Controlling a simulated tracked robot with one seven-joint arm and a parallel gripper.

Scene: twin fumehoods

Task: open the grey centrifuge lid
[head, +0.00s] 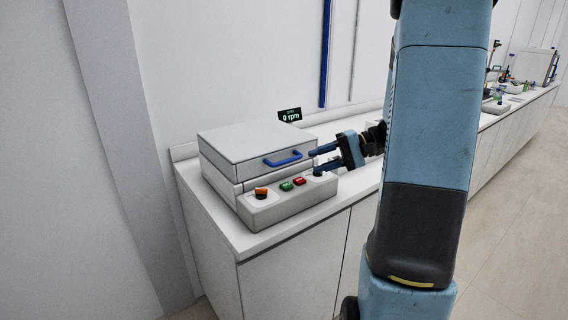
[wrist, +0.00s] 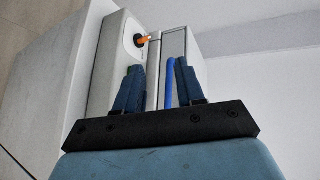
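The grey centrifuge (head: 222,176) stands on the white counter, and its lid (head: 255,142) is down. A blue handle (head: 283,159) sits on the lid's front face. My gripper (head: 316,162) is open at the right end of the handle, one finger above the other. In the wrist view my gripper (wrist: 152,85) has its two blue fingers apart, and the blue handle (wrist: 169,82) shows between them. I cannot tell whether either finger touches it. The lid (wrist: 178,45) and the orange knob (wrist: 141,41) also show in the wrist view.
The control panel (head: 290,205) below the lid carries an orange knob and green and red buttons. A display reading 0 rpm (head: 290,115) stands behind. The counter (head: 208,222) runs to the right, where several lab items (head: 500,95) stand. A wall is close at left.

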